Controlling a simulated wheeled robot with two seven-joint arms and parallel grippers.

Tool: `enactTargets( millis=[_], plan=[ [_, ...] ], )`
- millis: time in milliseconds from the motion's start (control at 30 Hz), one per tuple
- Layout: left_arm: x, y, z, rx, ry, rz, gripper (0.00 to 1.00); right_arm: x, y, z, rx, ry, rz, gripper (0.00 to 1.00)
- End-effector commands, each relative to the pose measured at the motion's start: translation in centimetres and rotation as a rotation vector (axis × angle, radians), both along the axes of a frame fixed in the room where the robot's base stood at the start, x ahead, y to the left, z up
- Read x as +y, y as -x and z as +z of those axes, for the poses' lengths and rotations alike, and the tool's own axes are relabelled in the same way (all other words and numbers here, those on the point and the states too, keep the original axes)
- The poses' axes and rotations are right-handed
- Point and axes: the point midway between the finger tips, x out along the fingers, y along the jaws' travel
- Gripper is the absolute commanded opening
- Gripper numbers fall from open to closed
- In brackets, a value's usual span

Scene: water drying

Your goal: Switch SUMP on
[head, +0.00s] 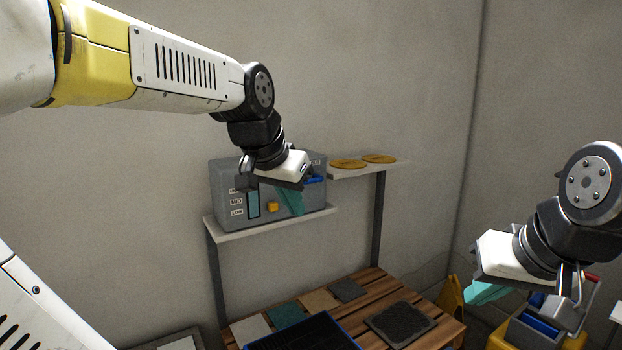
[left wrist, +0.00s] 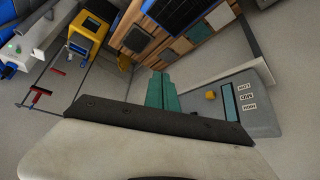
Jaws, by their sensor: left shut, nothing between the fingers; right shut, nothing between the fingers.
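A grey control box (head: 222,187) stands on a wall shelf (head: 228,231). Its front has a teal display strip (head: 253,204), labels including MID and LOW, and a yellow knob (head: 272,207). A blue part (head: 314,180) shows at the box's right, beside a partly hidden label. I cannot read SUMP anywhere. My left gripper (head: 291,202), with teal fingers, is shut and empty in front of the box's right half, hiding part of it. In the left wrist view its fingers (left wrist: 161,91) are together, near the yellow knob (left wrist: 210,95). My right gripper (head: 486,292) is shut and empty at the lower right.
Two round tan discs (head: 348,163) lie on a higher shelf to the right. Below is a slatted wooden bench (head: 375,283) with flat sample squares, a dark tray (head: 300,335) and a dark grey mat (head: 400,322). A yellow bucket (head: 500,341) stands near my right gripper.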

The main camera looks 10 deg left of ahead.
Motion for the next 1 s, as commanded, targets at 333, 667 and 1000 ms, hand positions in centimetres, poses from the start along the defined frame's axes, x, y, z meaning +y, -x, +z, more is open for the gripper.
enactTargets(
  millis=[333, 667, 1000],
  plan=[
    [3.4, -14.2, 4.8, -0.034, -0.282, -0.203, 0.00, 0.0, 0.0, 0.0, 0.000, 0.000, 0.000, 0.00],
    [4.4, -19.2, 5.9, -0.040, -0.411, -0.279, 0.00, 0.0, 0.0, 0.0, 0.000, 0.000, 0.000, 0.00],
    [4.4, -19.3, 5.8, -0.040, -0.412, -0.281, 0.00, 0.0, 0.0, 0.0, 0.000, 0.000, 0.000, 0.00]
  ],
)
